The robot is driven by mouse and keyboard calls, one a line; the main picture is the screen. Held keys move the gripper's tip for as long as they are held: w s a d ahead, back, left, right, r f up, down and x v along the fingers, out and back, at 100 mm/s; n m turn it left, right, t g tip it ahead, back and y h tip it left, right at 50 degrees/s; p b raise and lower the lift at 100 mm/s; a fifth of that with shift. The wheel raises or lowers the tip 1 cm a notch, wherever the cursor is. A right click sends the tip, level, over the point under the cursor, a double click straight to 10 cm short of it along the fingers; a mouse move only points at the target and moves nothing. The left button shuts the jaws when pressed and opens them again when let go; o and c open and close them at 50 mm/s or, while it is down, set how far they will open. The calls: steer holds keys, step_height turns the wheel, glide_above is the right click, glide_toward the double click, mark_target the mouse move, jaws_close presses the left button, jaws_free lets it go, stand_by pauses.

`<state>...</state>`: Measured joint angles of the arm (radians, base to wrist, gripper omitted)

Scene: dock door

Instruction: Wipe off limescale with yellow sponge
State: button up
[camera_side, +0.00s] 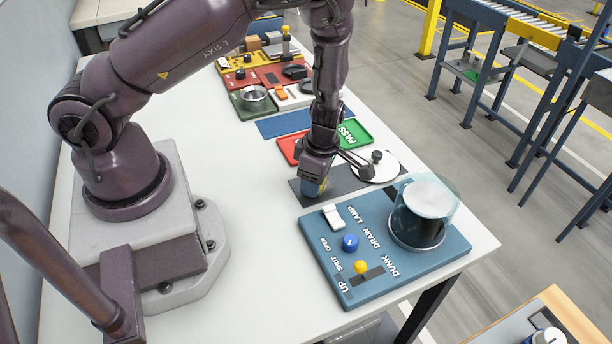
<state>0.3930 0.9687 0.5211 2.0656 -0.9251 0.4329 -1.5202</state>
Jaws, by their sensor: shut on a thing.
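My gripper (315,186) points down at the left part of a dark grey plate (341,187). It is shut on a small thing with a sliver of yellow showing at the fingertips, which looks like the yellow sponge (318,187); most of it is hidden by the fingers. I cannot tell whether it touches the plate. No limescale can be made out clearly at this size.
A blue panel (350,283) with a clear-walled vessel (425,208), a white switch (333,217), a blue knob (350,242) and a yellow-knobbed lever (361,267) stands close in front. Green (365,140) and red (287,148) trays lie behind. The table's left middle is clear.

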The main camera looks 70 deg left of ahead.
mark_target(327, 183)
steer(key=shift+w+r, duration=0.1)
steer(key=shift+w, duration=0.4)
steer(key=shift+w+f, duration=0.15)
steer(key=shift+w, duration=0.6)
steer(key=shift+w+f, duration=0.1)
steer(key=shift+w, duration=0.65)
steer(key=shift+s+r, duration=0.1)
steer(key=shift+s, duration=3.15)
steer(key=shift+r, duration=4.05)
